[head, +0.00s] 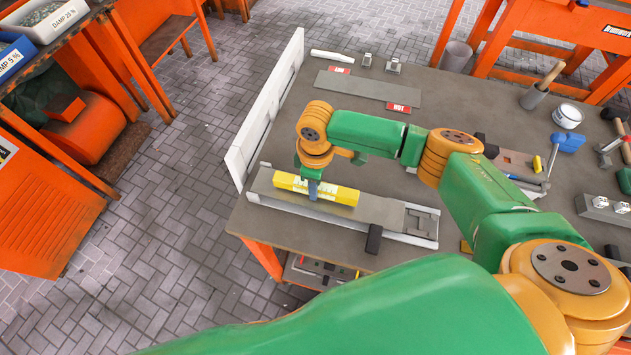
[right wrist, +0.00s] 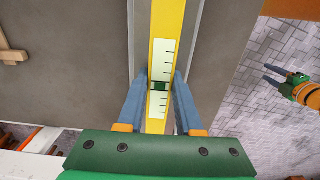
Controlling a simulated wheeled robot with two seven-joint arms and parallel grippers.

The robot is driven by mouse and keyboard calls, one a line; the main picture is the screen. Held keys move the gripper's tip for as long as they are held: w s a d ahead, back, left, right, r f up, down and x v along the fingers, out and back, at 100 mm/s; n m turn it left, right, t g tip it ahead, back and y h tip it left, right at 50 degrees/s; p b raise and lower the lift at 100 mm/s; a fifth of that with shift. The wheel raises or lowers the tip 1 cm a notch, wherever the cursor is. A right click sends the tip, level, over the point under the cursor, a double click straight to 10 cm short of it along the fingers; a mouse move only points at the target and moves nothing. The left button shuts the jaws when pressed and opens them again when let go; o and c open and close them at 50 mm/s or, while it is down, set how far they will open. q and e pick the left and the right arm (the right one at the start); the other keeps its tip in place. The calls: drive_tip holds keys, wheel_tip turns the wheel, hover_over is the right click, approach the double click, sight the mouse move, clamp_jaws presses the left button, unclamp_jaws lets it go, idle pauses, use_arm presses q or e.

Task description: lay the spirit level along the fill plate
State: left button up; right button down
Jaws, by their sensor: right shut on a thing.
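The yellow spirit level (head: 341,194) has white scale faces and a green vial; it also shows in the right wrist view (right wrist: 160,115). My right gripper (head: 313,190) is shut on it near its middle, one blue finger on each side. The level lies lengthwise over the long grey fill plate (head: 378,209), roughly parallel to it. I cannot tell whether it touches the plate or hangs just above. My left gripper (right wrist: 272,75) shows small at the right of the right wrist view, over the floor, with its fingers apart and empty.
Pale rails (head: 330,213) flank the plate, with a dark block (head: 374,239) at the front rail. A white upright board (head: 265,110) stands along the table's left edge. Behind lie a grey plate with a red "HOT" label (head: 402,107) and small blocks. Tools and a mallet crowd the right.

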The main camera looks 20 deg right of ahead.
idle(0.4)
drive_tip(key=shift+p, duration=0.3)
drive_tip(key=shift+f, duration=0.1)
drive_tip(key=shift+f, duration=0.35)
idle(0.6)
drive_tip(key=shift+c, duration=0.5)
unclamp_jaws()
